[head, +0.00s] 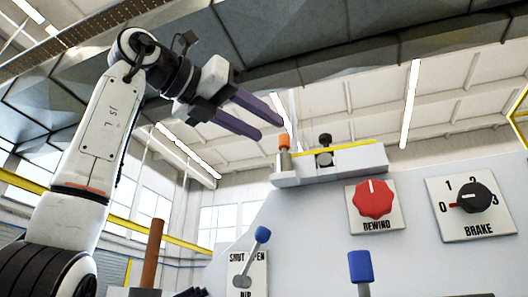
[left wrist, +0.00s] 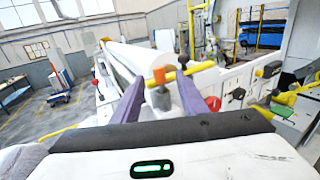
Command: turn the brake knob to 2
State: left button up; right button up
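The brake knob (head: 476,197) is a round black dial on a white plate marked 0, 1, 2, 3 and BRAKE, at the right of the head view. Its red pointer is turned left, at the 0. A small black knob on a white plate, probably the same one, shows in the left wrist view (left wrist: 238,93). My left gripper (head: 268,127) is raised, up and left of the dial and well apart from it. Its two purple fingers are spread with nothing held between them; they also show in the left wrist view (left wrist: 160,80). My right gripper is not seen.
A red REWIND knob (head: 374,199) sits left of the brake plate. A ledge (head: 345,165) above carries an orange-topped post (head: 284,142), a black knob and a yellow bar. Two blue-tipped levers (head: 262,235) (head: 360,267) stand out below.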

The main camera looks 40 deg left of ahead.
aim_at(474, 197)
jog(key=k, duration=1.5)
